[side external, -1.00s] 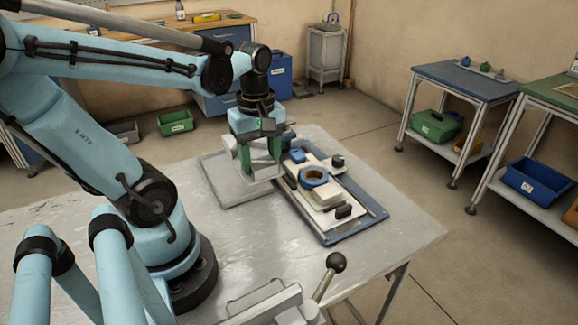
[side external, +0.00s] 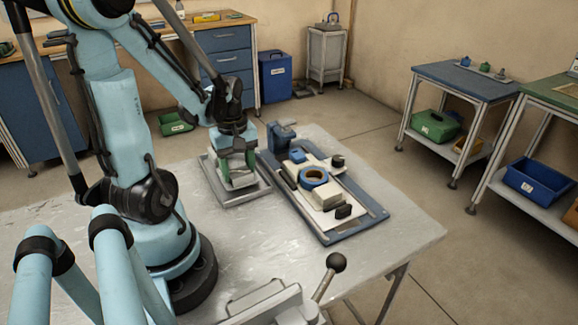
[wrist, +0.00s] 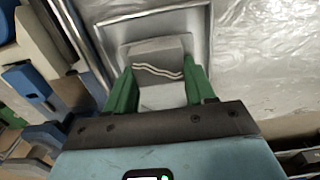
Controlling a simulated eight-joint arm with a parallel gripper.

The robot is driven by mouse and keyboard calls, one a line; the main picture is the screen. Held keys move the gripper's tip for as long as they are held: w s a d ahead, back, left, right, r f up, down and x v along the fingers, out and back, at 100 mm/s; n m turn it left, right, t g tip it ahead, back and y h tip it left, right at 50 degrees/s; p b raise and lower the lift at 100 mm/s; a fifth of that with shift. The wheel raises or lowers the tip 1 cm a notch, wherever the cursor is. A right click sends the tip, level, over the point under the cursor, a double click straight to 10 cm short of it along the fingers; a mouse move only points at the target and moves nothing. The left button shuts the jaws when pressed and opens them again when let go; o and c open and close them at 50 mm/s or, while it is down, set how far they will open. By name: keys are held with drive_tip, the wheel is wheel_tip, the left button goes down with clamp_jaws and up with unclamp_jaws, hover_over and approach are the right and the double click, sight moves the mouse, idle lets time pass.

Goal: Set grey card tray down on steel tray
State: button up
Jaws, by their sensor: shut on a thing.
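The grey card tray (side external: 240,181) is between the green fingers of my gripper (side external: 238,166), which is shut on it. In the wrist view, a grey piece with two pale wavy lines shows on the card tray (wrist: 160,97), between the fingertips (wrist: 160,85). The steel tray (side external: 247,197) is a shallow metal tray with a raised rim lying on the table. The card tray is over the steel tray, inside its rim as seen from the side. I cannot tell whether it touches the floor of the steel tray. The steel tray's rim (wrist: 207,45) also shows in the wrist view.
A blue-framed board (side external: 328,237) lies just right of the steel tray, carrying a blue-rimmed tape reel (side external: 314,176), black blocks and a blue holder (side external: 281,137). A lever with a black knob (side external: 336,262) stands at the front.

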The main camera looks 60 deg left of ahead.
drive_tip(key=shift+f, duration=0.85)
drive_tip(key=o, duration=1.2)
drive_tip(key=shift+f, duration=0.15)
drive_tip(key=shift+c, duration=0.2)
wheel_tip(320, 180, up, 12)
drive_tip(key=w+d+m+t, duration=0.3)
drive_tip(key=w+d+m, duration=0.1)
drive_tip(key=d+m, duration=0.5)
drive_tip(key=w+d+m+t, duration=0.4)
drive_tip(key=w+d+m, duration=0.1)
drive_tip(key=d+m, duration=0.4)
drive_tip(key=shift+d+r, duration=0.2)
drive_tip(key=shift+r, duration=0.2)
drive_tip(key=shift+w, duration=0.1)
